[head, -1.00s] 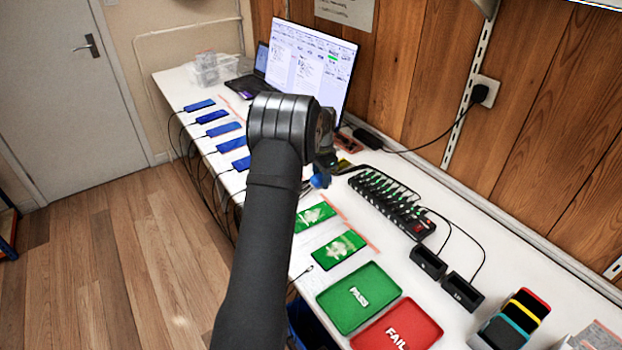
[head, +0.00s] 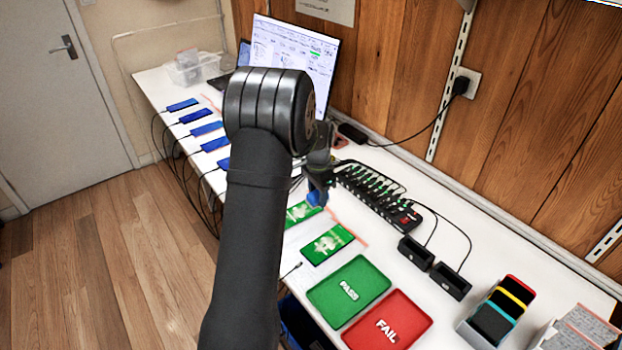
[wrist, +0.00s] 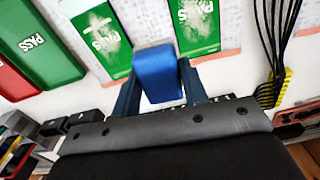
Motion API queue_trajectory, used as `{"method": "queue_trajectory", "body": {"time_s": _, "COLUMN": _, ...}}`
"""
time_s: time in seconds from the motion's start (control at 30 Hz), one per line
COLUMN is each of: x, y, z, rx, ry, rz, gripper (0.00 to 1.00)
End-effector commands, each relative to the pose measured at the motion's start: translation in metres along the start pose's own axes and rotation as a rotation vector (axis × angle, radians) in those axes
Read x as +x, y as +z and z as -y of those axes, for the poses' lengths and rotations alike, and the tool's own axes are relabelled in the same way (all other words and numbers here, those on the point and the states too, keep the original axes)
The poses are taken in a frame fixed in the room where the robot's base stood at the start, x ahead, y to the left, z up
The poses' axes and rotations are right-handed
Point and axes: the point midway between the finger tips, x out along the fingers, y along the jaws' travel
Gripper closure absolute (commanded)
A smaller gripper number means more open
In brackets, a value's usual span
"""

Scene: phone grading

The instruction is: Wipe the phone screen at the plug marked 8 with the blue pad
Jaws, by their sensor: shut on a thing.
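My gripper (head: 318,188) is shut on the blue pad (wrist: 157,75), which also shows in the head view (head: 316,198). The pad sits between the two fingers in the wrist view. Two phones with lit green, whitish-smudged screens lie on the bench: one nearer the trays (head: 327,243), also in the wrist view (wrist: 98,40), and one farther along (head: 298,214), also in the wrist view (wrist: 196,25). The pad is close to the farther phone in the head view; I cannot tell whether it touches anything. Plug numbers are not readable.
A black power strip (head: 375,197) with several plugs lies behind the phones. A green PASS tray (head: 348,290) and a red FAIL tray (head: 388,322) are at the front. Several blue-screened phones (head: 206,129) line the left edge. A monitor (head: 290,65) stands at the back.

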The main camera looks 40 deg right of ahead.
Motion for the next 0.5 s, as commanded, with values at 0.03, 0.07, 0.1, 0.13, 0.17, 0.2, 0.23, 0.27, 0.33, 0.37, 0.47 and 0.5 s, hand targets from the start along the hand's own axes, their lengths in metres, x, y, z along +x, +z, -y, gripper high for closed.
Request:
{"method": "queue_trajectory", "body": {"time_s": 0.03, "x": 0.000, "y": 0.006, "z": -0.015, "rx": 0.003, "ry": 0.001, "rz": 0.001, "gripper": 0.78}}
{"method": "queue_trajectory", "body": {"time_s": 0.07, "x": 0.001, "y": 0.009, "z": -0.023, "rx": 0.003, "ry": 0.001, "rz": 0.001, "gripper": 0.78}}
{"method": "queue_trajectory", "body": {"time_s": 0.1, "x": 0.002, "y": 0.013, "z": -0.032, "rx": 0.002, "ry": 0.001, "rz": 0.001, "gripper": 0.78}}
{"method": "queue_trajectory", "body": {"time_s": 0.13, "x": 0.003, "y": 0.017, "z": -0.039, "rx": 0.002, "ry": 0.001, "rz": 0.001, "gripper": 0.78}}
{"method": "queue_trajectory", "body": {"time_s": 0.17, "x": 0.004, "y": 0.019, "z": -0.044, "rx": 0.001, "ry": 0.000, "rz": 0.000, "gripper": 0.78}}
{"method": "queue_trajectory", "body": {"time_s": 0.2, "x": 0.004, "y": 0.023, "z": -0.052, "rx": 0.002, "ry": 0.000, "rz": 0.000, "gripper": 0.78}}
{"method": "queue_trajectory", "body": {"time_s": 0.23, "x": 0.005, "y": 0.025, "z": -0.056, "rx": 0.002, "ry": 0.000, "rz": 0.001, "gripper": 0.78}}
{"method": "queue_trajectory", "body": {"time_s": 0.27, "x": 0.005, "y": 0.027, "z": -0.060, "rx": 0.002, "ry": 0.000, "rz": 0.000, "gripper": 0.78}}
{"method": "queue_trajectory", "body": {"time_s": 0.33, "x": 0.006, "y": 0.031, "z": -0.067, "rx": 0.001, "ry": 0.000, "rz": 0.000, "gripper": 0.78}}
{"method": "queue_trajectory", "body": {"time_s": 0.37, "x": 0.006, "y": 0.032, "z": -0.069, "rx": 0.001, "ry": 0.000, "rz": 0.000, "gripper": 0.78}}
{"method": "queue_trajectory", "body": {"time_s": 0.47, "x": 0.009, "y": 0.034, "z": -0.073, "rx": 0.000, "ry": 0.000, "rz": 0.000, "gripper": 0.78}}
{"method": "queue_trajectory", "body": {"time_s": 0.5, "x": 0.010, "y": 0.034, "z": -0.073, "rx": 0.000, "ry": 0.000, "rz": 0.000, "gripper": 0.78}}
